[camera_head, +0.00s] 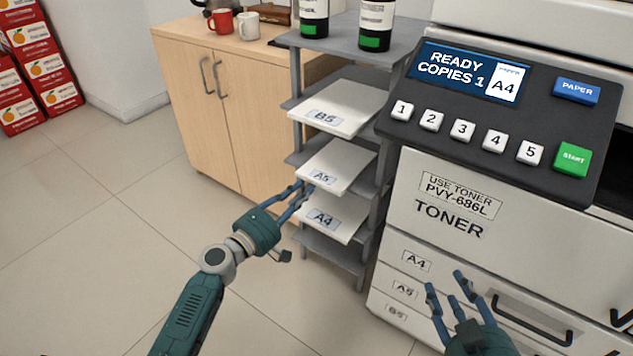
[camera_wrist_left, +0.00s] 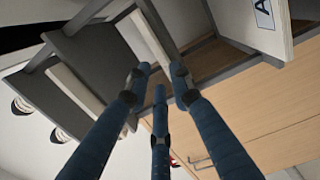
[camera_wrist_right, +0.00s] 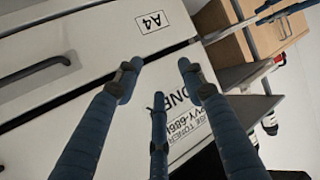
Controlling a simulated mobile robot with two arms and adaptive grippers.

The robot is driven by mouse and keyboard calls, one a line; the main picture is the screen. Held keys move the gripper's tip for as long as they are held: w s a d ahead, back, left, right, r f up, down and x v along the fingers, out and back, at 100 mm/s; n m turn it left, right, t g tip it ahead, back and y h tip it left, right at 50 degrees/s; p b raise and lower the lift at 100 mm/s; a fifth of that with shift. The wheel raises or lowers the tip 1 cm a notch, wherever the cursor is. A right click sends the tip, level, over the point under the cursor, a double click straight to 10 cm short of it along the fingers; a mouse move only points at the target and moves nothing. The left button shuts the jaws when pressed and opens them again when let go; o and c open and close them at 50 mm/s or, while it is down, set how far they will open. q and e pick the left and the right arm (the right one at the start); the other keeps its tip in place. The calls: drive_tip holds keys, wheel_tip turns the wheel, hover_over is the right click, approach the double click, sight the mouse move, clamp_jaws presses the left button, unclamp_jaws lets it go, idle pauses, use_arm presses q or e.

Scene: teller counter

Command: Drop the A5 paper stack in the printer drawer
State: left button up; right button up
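The A5 paper stack (camera_head: 338,165) is a white slab with an A5 label on the middle level of the grey shelf rack. My left gripper (camera_head: 302,192) is at its front edge, fingers pointing to it; the fingers look apart, and contact is unclear. In the left wrist view, a white slab edge (camera_wrist_left: 152,35) lies just beyond the fingertips (camera_wrist_left: 160,80). The printer drawer labelled A5 (camera_head: 403,289) is closed, between the A4 and B5 drawers. My right gripper (camera_head: 455,288) is open and empty before the drawers; its spread fingers (camera_wrist_right: 158,82) show in the right wrist view.
The B5 stack (camera_head: 340,107) lies above and the A4 stack (camera_head: 335,215) below on the rack (camera_head: 340,252). Toner bottles (camera_head: 375,22) stand on top. A wooden cabinet (camera_head: 235,120) is left of the rack. The floor (camera_head: 90,240) at left is clear.

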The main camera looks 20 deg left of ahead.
sight(315, 182)
use_arm(q)
drive_tip(key=b+x, duration=0.1)
drive_tip(key=x, duration=0.4)
drive_tip(key=shift+w+d, duration=0.15)
drive_tip(key=shift+w, duration=0.1)
use_arm(e)
wheel_tip(315, 182, up, 7)
drive_tip(key=w+a+t+y, duration=0.1)
drive_tip(key=w+t, duration=0.1)
drive_tip(key=t, duration=0.1)
drive_tip(key=shift+a, duration=0.2)
use_arm(q)
drive_tip(key=shift+c, duration=0.6)
use_arm(e)
drive_tip(key=shift+w, duration=0.1)
use_arm(q)
clamp_jaws()
drive_tip(key=shift+r, duration=0.1)
wheel_tip(315, 182, up, 2)
drive_tip(key=shift+r+p, duration=0.2)
drive_tip(key=shift+p, duration=0.65)
use_arm(e)
drive_tip(key=s+d+f+g+h, duration=0.1)
drive_tip(key=s+f+g, duration=0.3)
drive_tip(key=f, duration=0.6)
drive_tip(key=shift+s+d+f+g+h, duration=0.35)
drive_tip(key=shift+d+g, duration=0.25)
drive_tip(key=shift+d, duration=0.2)
drive_tip(key=shift+f, duration=0.1)
